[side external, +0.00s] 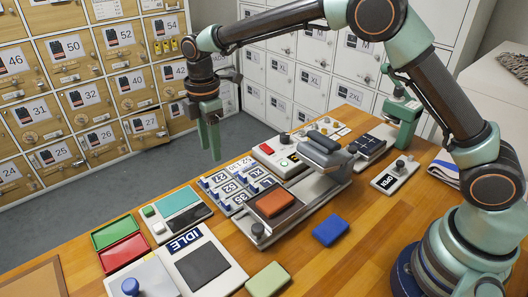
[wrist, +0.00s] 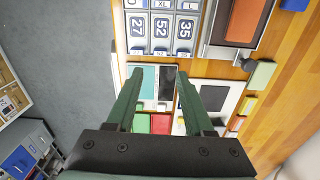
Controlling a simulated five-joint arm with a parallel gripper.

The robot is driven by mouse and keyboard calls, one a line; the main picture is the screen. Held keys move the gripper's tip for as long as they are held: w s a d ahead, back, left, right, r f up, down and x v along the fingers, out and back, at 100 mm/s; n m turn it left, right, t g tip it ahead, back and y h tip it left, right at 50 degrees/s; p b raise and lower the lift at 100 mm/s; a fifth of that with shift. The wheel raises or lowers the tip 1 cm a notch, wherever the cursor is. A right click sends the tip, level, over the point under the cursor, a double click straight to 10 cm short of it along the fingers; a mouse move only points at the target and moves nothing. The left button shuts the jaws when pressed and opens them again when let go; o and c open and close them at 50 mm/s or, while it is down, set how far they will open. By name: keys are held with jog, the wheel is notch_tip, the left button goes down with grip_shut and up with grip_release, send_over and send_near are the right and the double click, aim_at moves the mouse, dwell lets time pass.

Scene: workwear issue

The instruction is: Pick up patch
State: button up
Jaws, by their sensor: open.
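My gripper (side external: 210,156) hangs in the air with its fingers pointing down, beyond the far-left edge of the bench. In the wrist view its two fingers (wrist: 157,80) are apart with nothing held between them. Three flat patch-like pieces show, and I cannot tell which is the patch. An orange-brown piece (side external: 275,204) lies on the grey press, and also shows at the top of the wrist view (wrist: 243,20). A blue piece (side external: 331,231) lies on the bare wood. A pale green piece (side external: 268,279) lies near the front edge; it also shows in the wrist view (wrist: 262,74).
The grey press (side external: 322,180) has a raised head. Green (side external: 110,232) and red (side external: 122,252) trays sit at the bench's left. An IDLE panel (side external: 214,241) is near the front. Lockers (side external: 75,98) stand behind. Wood is clear around the blue piece.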

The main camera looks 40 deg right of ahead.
aim_at(214, 190)
jog(key=f, duration=0.8)
jog(key=a+f, duration=0.1)
jog(key=f, duration=0.4)
grip_shut()
